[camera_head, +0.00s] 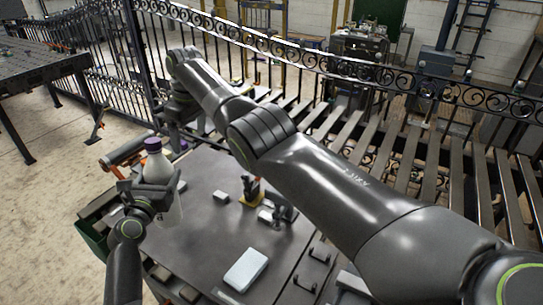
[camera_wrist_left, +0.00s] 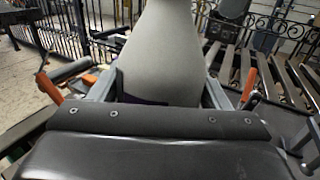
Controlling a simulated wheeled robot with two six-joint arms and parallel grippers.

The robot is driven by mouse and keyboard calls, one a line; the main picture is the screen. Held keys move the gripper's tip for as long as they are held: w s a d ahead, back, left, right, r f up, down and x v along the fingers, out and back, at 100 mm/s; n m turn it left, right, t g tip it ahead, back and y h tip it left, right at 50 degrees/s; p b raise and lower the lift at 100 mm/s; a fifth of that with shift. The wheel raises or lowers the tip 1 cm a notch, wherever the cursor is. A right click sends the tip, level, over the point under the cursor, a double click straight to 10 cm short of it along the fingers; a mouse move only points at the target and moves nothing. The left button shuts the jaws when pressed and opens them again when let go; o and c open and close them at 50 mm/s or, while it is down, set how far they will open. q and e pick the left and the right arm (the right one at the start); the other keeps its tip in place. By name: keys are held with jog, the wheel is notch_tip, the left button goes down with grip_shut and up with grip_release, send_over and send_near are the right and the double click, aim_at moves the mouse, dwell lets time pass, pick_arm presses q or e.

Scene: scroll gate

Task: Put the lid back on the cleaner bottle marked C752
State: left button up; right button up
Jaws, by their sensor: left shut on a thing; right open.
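My left gripper (camera_head: 149,189) is shut around the body of a pale bottle (camera_head: 157,168), held upright above the left part of the dark table. A dark purple cap (camera_head: 153,144) shows at the top of the bottle. In the left wrist view the bottle (camera_wrist_left: 163,55) stands between the fingers, with its top cut off by the frame. No marking such as C752 is readable. My right gripper (camera_head: 178,136) is at the far left of the table, beyond the bottle, open; its fingers are small and partly hidden. A small purple spot shows beside it, too small to identify.
The dark table (camera_head: 190,245) carries a pale blue block (camera_head: 245,269), a small white block (camera_head: 221,196) and a yellow-based fixture (camera_head: 250,192). A black scroll gate (camera_head: 300,55) stands behind. The table's middle is mostly clear.

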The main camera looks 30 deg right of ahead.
pick_arm(q)
jog(key=shift+f, duration=0.35)
pick_arm(e)
jog(key=s+d+f+m, duration=0.3)
jog(key=d+f, duration=0.2)
jog(key=d, duration=0.5)
jog(key=s+d+f+m, duration=0.2)
jog(key=d+f, duration=0.3)
jog(key=d, duration=0.6)
jog(key=shift+s+m+t+h, duration=0.3)
jog(key=shift+s+m, duration=0.1)
jog(key=shift+m, duration=0.1)
pick_arm(q)
jog(key=o, duration=2)
jog(key=shift+c, duration=0.2)
jog(key=shift+s, duration=0.15)
jog(key=v, duration=1.7)
jog(key=shift+b, duration=0.4)
pick_arm(e)
jog(key=shift+f, duration=0.2)
